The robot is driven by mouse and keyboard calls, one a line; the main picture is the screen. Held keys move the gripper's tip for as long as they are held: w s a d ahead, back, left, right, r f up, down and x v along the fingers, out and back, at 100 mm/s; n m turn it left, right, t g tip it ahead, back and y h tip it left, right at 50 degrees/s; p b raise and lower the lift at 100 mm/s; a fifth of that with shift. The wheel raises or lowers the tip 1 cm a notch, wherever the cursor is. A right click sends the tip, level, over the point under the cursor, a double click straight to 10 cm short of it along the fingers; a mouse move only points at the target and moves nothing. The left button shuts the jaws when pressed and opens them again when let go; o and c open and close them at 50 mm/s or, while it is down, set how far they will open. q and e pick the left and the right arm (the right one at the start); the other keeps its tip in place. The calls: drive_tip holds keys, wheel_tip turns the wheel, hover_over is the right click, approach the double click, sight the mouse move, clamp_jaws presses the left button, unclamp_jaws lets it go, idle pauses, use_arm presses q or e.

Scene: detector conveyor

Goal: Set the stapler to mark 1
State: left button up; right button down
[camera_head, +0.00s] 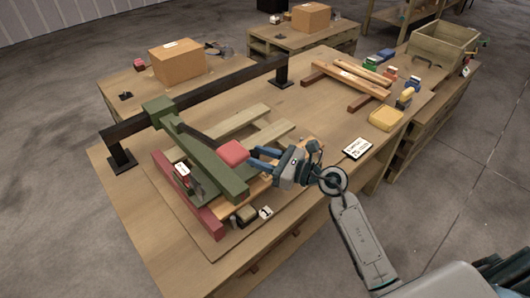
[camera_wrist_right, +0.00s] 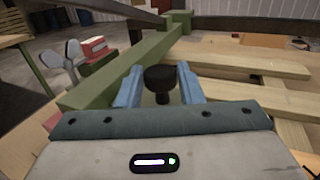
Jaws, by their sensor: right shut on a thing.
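A green beam (camera_head: 205,150) lies slantwise across the wooden frame on the bench; it also shows in the right wrist view (camera_wrist_right: 125,75). A dark lever runs from it to a red block (camera_head: 233,152). I cannot tell which part is the stapler, and mark 1 is not readable. My right gripper (camera_head: 252,157) is at the red block, right of the green beam. In the right wrist view its blue fingers (camera_wrist_right: 162,88) stand on both sides of a dark knob (camera_wrist_right: 160,77) on a short stem. My left gripper is out of view.
A black rail (camera_head: 215,95) on posts spans the bench behind the green beam. A red bar (camera_head: 187,195) lies along the frame's left side. Small blocks (camera_head: 246,213) lie at the front edge. A printed card (camera_head: 358,148) and yellow block (camera_head: 386,119) lie to the right.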

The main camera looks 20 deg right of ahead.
drive_tip(key=shift+f, duration=0.1)
drive_tip(key=c, duration=1)
unclamp_jaws()
drive_tip(key=shift+s+d+f, duration=0.1)
drive_tip(key=shift+s+d, duration=0.3)
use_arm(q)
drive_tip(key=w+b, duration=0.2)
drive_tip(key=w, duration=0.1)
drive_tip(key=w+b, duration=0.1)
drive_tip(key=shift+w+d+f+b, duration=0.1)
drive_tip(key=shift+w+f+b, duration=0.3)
use_arm(e)
drive_tip(key=v, duration=0.9)
drive_tip(key=shift+s+d, duration=0.2)
drive_tip(key=shift+s, duration=0.05)
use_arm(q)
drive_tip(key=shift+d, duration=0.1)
